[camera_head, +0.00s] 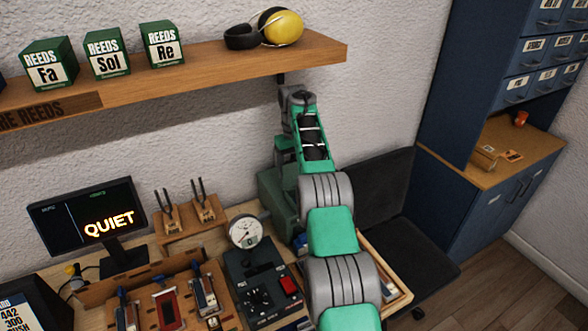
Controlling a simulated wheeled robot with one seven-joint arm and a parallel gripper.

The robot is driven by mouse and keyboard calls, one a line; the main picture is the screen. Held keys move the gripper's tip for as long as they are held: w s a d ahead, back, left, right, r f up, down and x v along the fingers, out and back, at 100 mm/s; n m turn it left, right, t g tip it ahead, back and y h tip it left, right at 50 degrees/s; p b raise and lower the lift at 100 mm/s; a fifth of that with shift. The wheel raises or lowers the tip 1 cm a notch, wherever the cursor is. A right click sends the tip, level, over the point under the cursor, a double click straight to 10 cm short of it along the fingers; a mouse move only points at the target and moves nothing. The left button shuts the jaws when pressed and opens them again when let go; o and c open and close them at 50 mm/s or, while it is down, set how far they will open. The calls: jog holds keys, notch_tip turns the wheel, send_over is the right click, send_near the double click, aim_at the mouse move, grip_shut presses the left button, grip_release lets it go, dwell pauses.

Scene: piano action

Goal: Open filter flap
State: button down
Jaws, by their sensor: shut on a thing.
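A dark green machine housing (279,198) stands on the bench against the wall, with a narrower upright part (287,152) above it. My mint-green and grey arm reaches up from the bottom edge and covers its right side. My gripper (297,97) is at the far end of the arm, above the housing and just under the shelf. It is small here and its fingertips are not clear. It is shut on a part of the machine, which I take to be the filter flap; my wrist hides most of it. I cannot tell the flap's angle.
A wooden shelf (216,82) with green reed boxes and yellow-and-black ear defenders (281,26) is close above my gripper. A round gauge (245,231) and a dark control box (262,285) stand left of my arm. A black chair (385,200) is to the right.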

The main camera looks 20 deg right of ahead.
jog(key=shift+d, duration=0.1)
dwell(0.5)
jog(key=c, duration=0.6)
grip_release()
jog(key=shift+s, duration=0.1)
jog(key=shift+c, duration=0.2)
jog(key=shift+o, duration=0.9)
jog(key=shift+s+d+r, duration=0.1)
jog(key=shift+s+d, duration=0.05)
jog(key=shift+a, duration=0.2)
jog(key=shift+w, duration=0.2)
